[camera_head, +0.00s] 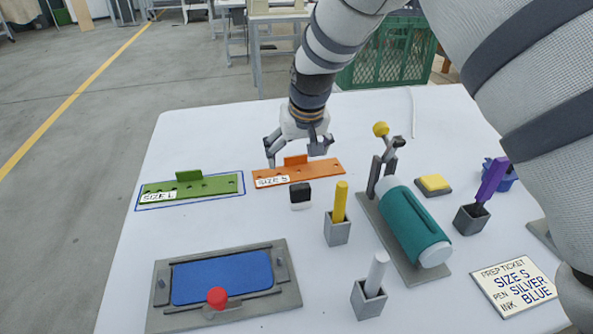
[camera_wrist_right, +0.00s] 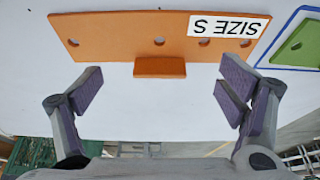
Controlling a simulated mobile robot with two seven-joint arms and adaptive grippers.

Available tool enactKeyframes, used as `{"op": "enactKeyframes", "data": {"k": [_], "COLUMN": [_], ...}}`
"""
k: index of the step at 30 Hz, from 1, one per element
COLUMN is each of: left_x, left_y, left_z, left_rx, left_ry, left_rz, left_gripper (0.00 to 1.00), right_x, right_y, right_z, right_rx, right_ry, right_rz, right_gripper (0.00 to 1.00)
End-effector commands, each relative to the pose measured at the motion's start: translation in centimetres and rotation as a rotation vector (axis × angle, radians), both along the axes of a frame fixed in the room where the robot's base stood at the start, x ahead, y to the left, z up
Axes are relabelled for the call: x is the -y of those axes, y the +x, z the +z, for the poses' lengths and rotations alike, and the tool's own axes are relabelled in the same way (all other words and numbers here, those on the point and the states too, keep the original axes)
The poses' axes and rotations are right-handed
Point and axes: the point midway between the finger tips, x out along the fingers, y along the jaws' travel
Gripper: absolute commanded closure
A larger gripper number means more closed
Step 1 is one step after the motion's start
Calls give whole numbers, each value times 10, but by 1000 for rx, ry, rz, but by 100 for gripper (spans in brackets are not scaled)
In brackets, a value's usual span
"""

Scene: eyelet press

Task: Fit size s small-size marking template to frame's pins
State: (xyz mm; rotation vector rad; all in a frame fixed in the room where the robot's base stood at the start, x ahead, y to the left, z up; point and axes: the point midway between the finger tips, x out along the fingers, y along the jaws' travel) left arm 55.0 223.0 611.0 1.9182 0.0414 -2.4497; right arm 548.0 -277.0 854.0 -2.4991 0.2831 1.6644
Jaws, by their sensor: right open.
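The orange SIZE S template (camera_head: 325,171) lies flat on the white table, with a row of holes and an upright orange grip tab (camera_head: 296,160). My right gripper (camera_head: 297,149) is open behind and above it. In the right wrist view the tab (camera_wrist_right: 160,67) lies ahead of the spread fingers (camera_wrist_right: 161,93), between their lines and untouched. The grey frame (camera_head: 290,297) lies at the front left with a blue panel (camera_head: 222,277) and a red knob (camera_head: 217,297); small pegs stand on its sides. My left gripper is out of view.
A green SIZE L template (camera_head: 215,185) lies in a blue outline at left. A black-and-white block (camera_head: 300,196), yellow marker (camera_head: 340,203), white marker (camera_head: 376,274) and teal-roller press (camera_head: 412,222) stand right of the frame. A prep ticket (camera_head: 513,286) reads size S, silver, blue.

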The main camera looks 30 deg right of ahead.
Motion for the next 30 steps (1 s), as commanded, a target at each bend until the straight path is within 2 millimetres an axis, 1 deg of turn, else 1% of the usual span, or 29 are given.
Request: {"op": "enactKeyframes", "data": {"k": [1,3,10,11,12,14,15,17,18,19,27,29,30], "left_x": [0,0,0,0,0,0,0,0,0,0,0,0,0], "left_y": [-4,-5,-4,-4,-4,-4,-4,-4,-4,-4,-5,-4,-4], "left_z": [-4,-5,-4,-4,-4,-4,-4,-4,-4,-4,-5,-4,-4], "left_rx": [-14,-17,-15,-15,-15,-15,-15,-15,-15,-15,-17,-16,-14], "left_ry": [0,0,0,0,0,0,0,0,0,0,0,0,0], "left_rz": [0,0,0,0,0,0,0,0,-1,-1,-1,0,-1], "left_gripper": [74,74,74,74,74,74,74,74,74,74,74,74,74], "right_x": [1,2,2,2,2,2,2,2,2,2,2,2,2], "right_y": [2,6,8,8,8,8,7,7,7,7,6,6,7], "right_z": [-15,-21,-20,-20,-20,-20,-20,-21,-21,-21,-23,-19,-13], "right_rx": [-10,-7,-1,-1,-1,-1,-1,-2,-3,-3,-8,-8,-5], "right_ry": [0,0,0,0,0,0,0,0,0,0,-1,-1,-1], "right_rz": [-1,-1,0,0,0,0,0,0,0,0,1,1,1], "right_gripper": [12,12,12,14,23,37,46,59,68,73,73,73,73]}}
